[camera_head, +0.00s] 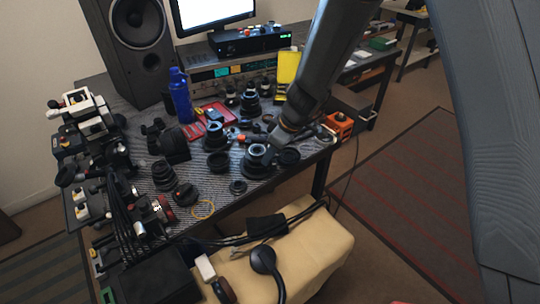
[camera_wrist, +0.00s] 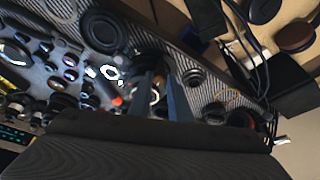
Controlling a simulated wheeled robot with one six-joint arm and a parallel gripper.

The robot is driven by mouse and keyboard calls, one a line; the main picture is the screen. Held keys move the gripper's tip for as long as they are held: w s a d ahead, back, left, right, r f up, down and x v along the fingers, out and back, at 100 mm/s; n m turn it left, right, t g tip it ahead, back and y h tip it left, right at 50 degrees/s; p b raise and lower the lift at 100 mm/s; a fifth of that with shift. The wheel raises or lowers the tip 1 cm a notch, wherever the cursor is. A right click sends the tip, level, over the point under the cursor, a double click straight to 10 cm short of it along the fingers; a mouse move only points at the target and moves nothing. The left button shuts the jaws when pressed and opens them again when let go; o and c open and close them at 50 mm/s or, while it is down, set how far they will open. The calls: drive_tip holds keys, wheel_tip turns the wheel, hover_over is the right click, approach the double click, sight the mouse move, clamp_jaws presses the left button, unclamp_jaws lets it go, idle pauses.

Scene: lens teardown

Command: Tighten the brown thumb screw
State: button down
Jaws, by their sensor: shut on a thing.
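My gripper (camera_wrist: 158,82) is low over the black lens barrel (camera_head: 257,160) near the right front of the table. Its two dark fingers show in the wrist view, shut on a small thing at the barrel. I take this to be the brown thumb screw, but the fingers and dark surroundings hide its shape and color. In the head view my gripper (camera_head: 275,146) comes down from the upper right and touches or nearly touches the barrel's top. How far the screw is in cannot be seen.
A blue bottle (camera_head: 181,95) and a red tray (camera_head: 215,113) stand behind. A cream padded seat (camera_head: 300,245) with cables is in front. Little free room surrounds the barrel.

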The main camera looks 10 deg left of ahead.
drive_tip(key=m+t+b, duration=0.1)
drive_tip(key=m+b, duration=0.1)
drive_tip(key=b, duration=0.1)
drive_tip(key=shift+s+f+m, duration=0.1)
drive_tip(key=shift+m, duration=0.2)
drive_tip(key=m+h+p, duration=0.1)
drive_tip(key=m+p, duration=0.2)
drive_tip(key=p, duration=0.2)
drive_tip(key=m+t+h+p, duration=0.1)
drive_tip(key=m+p, duration=0.2)
drive_tip(key=p, duration=0.3)
drive_tip(key=a+m+t+h+p, duration=0.1)
drive_tip(key=m+p, duration=0.2)
drive_tip(key=p, duration=0.3)
drive_tip(key=shift+s+r, duration=0.25)
drive_tip(key=shift+m+h, duration=0.3)
drive_tip(key=shift+m, duration=0.6)
drive_tip(key=c, duration=1.6)
unclamp_jaws()
drive_tip(key=shift+f, duration=0.1)
